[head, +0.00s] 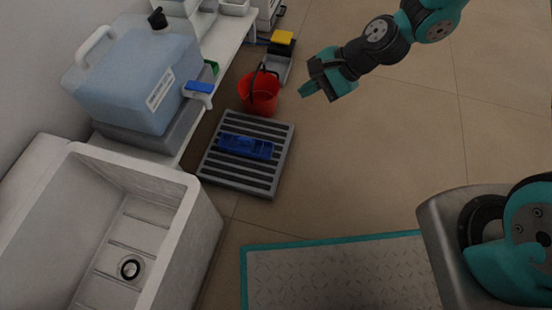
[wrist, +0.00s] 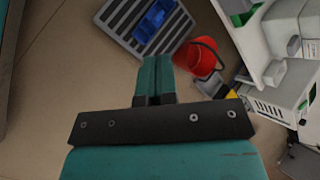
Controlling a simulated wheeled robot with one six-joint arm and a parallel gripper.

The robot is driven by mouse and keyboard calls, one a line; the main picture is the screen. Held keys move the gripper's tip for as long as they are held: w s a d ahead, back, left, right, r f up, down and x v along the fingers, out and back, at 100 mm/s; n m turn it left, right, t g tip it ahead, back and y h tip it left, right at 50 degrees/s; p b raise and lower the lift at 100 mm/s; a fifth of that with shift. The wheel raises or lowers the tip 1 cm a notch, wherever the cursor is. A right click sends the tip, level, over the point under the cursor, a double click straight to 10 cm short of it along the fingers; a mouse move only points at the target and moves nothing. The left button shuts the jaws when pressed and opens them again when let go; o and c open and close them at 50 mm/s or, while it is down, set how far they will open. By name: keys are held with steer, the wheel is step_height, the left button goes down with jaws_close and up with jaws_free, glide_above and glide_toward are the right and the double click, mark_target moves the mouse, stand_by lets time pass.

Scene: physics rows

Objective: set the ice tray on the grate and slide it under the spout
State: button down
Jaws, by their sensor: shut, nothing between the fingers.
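The blue ice tray (head: 245,147) lies on the slatted grey grate (head: 240,185) on the floor, roughly across its middle. In the wrist view the tray (wrist: 157,18) and grate (wrist: 118,22) show at the top. The light blue water container (head: 135,82) stands on a low bench, and its spout with a blue lever (head: 199,87) juts out toward the grate's side. The tray sits to the right of and below the spout in the head view, and I cannot tell whether it is under it. My gripper (head: 306,90) is shut and empty, in the air right of the grate; its fingers also show in the wrist view (wrist: 154,75).
A red bucket (head: 259,93) stands just behind the grate, with a grey and yellow item (head: 280,55) beyond it. A white sink (head: 190,200) stands at the left front. A metal plate with a teal border (head: 340,275) lies in front. Open floor is to the right.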

step_height(320, 180, down, 13)
steer(key=d+m+t+b, duration=0.1)
steer(key=m+b, duration=0.1)
steer(key=m, duration=0.4)
steer(key=m+t+b, duration=0.2)
steer(key=m+b, duration=0.5)
steer(key=b, duration=0.1)
glide_toward(271, 155)
step_height(271, 155, down, 5)
steer(key=shift+a+r, duration=0.1)
steer(key=a, duration=0.1)
steer(key=w+a+b, duration=0.1)
steer(key=a+b, duration=0.1)
steer(key=shift+w+a+f, duration=0.1)
steer(key=shift+w+f, duration=0.1)
steer(key=shift+w, duration=0.1)
steer(key=shift+w+a+r+b, duration=0.2)
steer(key=shift+w+a+b, duration=0.05)
steer(key=shift+a+b, duration=0.2)
steer(key=shift+w, duration=0.1)
